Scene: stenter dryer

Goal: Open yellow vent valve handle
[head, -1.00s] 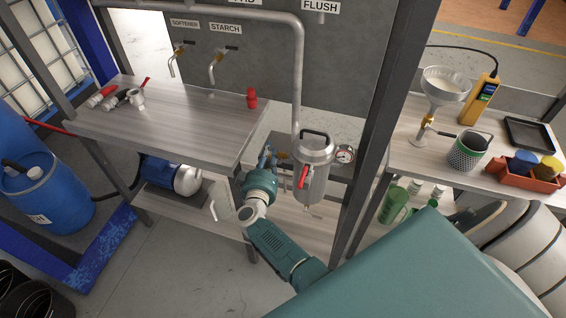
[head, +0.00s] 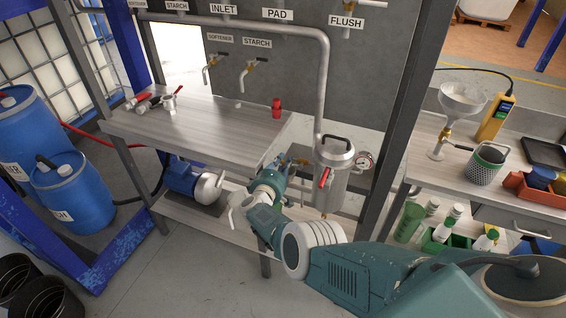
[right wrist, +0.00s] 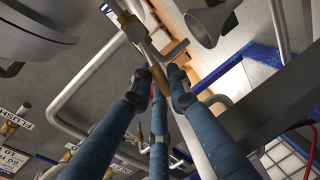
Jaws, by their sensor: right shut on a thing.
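In the right wrist view, the yellow vent valve handle (right wrist: 159,76) is a short yellow-brown lever below a brass valve body (right wrist: 134,29). My right gripper (right wrist: 160,83) has its blue fingers with dark tips closed around this lever. In the head view, my right gripper (head: 283,164) is beside the steel filter housing (head: 330,182), just past the bench edge. The fingers mostly hide the handle there. My left gripper is in neither view.
The housing carries a red lever (head: 324,177) and a pressure gauge (head: 364,161) close to my gripper. The wooden bench (head: 205,130) is left of it, with a vertical grey pipe (head: 322,90) behind. A dark frame post (head: 392,140) stands to the right.

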